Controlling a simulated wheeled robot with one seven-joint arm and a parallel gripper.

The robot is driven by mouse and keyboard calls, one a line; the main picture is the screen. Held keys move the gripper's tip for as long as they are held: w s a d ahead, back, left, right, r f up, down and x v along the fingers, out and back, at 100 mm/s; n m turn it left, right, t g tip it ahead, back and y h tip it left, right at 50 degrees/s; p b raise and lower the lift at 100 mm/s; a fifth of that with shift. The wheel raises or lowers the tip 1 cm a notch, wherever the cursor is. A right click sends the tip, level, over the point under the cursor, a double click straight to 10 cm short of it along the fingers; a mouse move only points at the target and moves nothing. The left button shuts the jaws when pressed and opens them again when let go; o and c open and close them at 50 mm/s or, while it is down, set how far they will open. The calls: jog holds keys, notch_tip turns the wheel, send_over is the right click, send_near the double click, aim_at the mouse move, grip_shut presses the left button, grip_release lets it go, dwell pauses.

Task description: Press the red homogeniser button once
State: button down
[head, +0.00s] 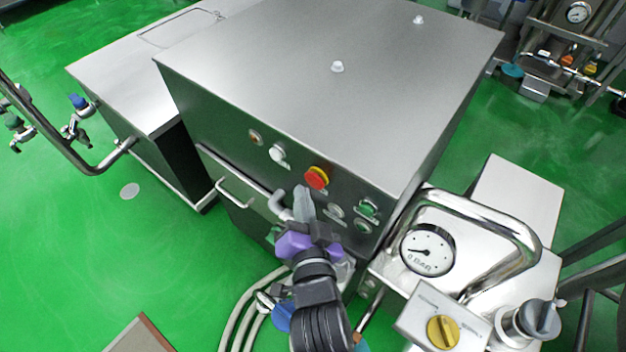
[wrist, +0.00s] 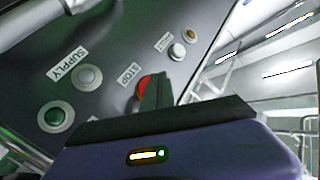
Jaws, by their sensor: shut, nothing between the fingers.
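The red button (head: 316,177) with a yellow collar sits on the dark front panel of the steel machine (head: 330,70). My gripper (head: 303,195) is shut and empty, just below and left of the button in the head view. In the wrist view the red button (wrist: 143,90) shows beside the dark fingers (wrist: 158,90), which hide its right part. The fingertips are close to the button; I cannot tell whether they touch it.
A white button (head: 277,154) and an amber one (head: 255,138) lie left of the red one; a green button (head: 367,208) lies right. A door handle (head: 234,193) is at left. A pipe loop (head: 510,225) and pressure gauge (head: 427,249) stand at right.

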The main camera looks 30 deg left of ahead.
jog(key=shift+s+a+b, duration=0.15)
jog(key=shift+s+b, duration=0.95)
jog(key=shift+s, duration=1.35)
